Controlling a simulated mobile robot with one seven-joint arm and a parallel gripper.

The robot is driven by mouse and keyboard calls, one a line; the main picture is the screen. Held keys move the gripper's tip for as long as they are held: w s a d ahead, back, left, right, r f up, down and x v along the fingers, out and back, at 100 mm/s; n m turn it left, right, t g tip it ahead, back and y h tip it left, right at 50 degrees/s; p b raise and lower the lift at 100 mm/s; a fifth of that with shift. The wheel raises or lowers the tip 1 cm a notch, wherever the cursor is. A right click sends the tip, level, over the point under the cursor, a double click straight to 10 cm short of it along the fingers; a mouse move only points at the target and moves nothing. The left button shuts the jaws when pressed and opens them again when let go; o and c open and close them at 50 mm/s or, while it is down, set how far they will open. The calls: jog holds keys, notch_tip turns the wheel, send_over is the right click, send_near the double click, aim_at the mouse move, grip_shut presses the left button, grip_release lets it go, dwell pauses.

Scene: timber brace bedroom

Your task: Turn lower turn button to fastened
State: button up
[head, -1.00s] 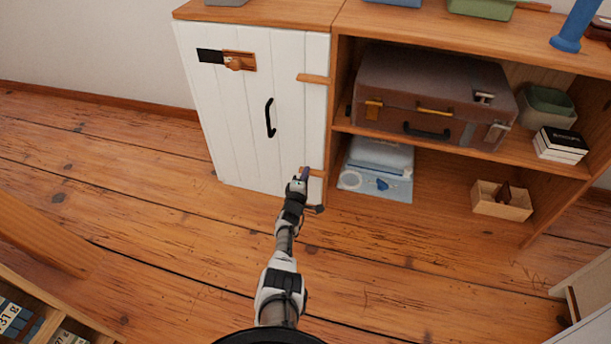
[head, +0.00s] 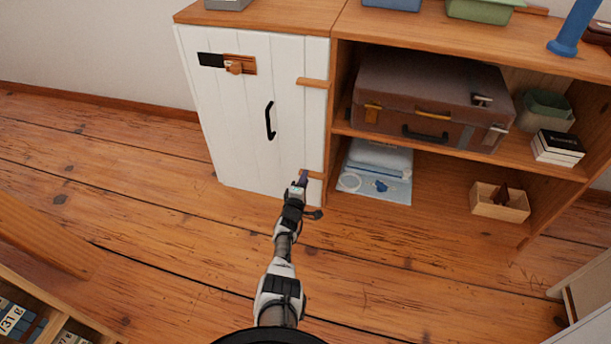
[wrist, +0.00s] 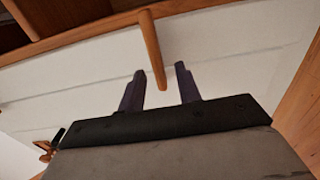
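The lower turn button (head: 315,175) is a small wooden bar lying roughly level near the bottom right edge of the white cabinet door (head: 240,130). My gripper (head: 303,174) is at its left end and hides part of it. In the wrist view the turn button (wrist: 152,50) runs into the gap between the two dark purple fingers of my gripper (wrist: 160,75). The fingers are apart, with a visible gap to the bar at least on the right side. The upper turn button (head: 313,81) also lies level at the door's right edge.
The door has a black handle (head: 270,119) and a wooden latch (head: 238,66) at top left. Right of it are open shelves with a brown suitcase (head: 430,95), a pale blue package (head: 376,175) and a small wooden box (head: 499,202). The floor in front is clear.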

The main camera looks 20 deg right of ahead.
jog(key=p+v, duration=0.7)
jog(key=v, duration=0.3)
jog(key=shift+s+a, duration=0.1)
jog(key=shift+s, duration=0.05)
